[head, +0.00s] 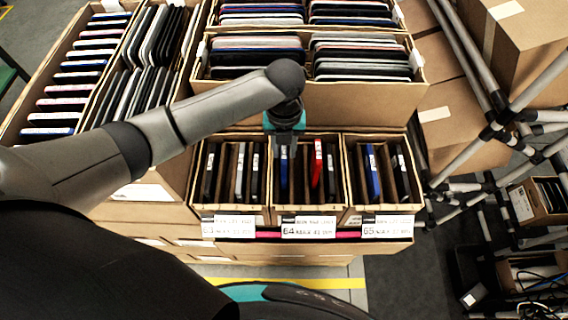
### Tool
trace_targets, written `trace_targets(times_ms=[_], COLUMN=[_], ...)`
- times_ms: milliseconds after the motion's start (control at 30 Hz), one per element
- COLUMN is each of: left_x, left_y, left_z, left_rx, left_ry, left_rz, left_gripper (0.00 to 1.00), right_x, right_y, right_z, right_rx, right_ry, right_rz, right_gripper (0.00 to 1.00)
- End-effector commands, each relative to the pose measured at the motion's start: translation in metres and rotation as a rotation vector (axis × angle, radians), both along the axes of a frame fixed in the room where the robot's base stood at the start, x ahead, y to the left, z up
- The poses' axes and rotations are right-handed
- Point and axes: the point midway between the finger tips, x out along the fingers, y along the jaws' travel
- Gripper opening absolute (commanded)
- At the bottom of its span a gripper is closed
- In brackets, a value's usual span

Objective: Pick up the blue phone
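A blue phone (284,166) stands on edge in the middle small carton (292,219), labelled 64. Another blue phone (372,178) stands in the right small carton (353,212), labelled 65. My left gripper (284,143) points down over the back of the middle carton, right above the blue phone there. Its body hides the fingertips and the top of that phone, so I cannot tell whether it is open or touching. My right gripper is out of view.
A red phone (317,165) stands in the middle carton, right of the blue one, among brown dividers. The left small carton (238,213) holds dark and grey phones. Large cartons of devices stand behind and left. A grey tube frame (470,60) stands at the right.

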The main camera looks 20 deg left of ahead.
Motion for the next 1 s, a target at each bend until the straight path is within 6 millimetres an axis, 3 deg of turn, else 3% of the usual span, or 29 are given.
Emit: trace_targets(times_ms=[333, 667, 1000], left_x=[-0.007, -0.006, -0.006], left_y=[-0.001, -0.001, -0.001], left_z=[-0.045, -0.051, -0.051], left_rx=[0.001, 0.001, 0.001], left_ry=[0.002, 0.000, -0.001], left_rz=[0.000, -0.001, -0.001], left_gripper=[0.34, 0.34, 0.00], right_x=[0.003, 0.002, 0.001], right_y=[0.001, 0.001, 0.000], right_z=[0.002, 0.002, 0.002], right_rx=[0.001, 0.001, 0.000], right_ry=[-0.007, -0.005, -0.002], right_rz=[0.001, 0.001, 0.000], right_gripper=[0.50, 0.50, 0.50])
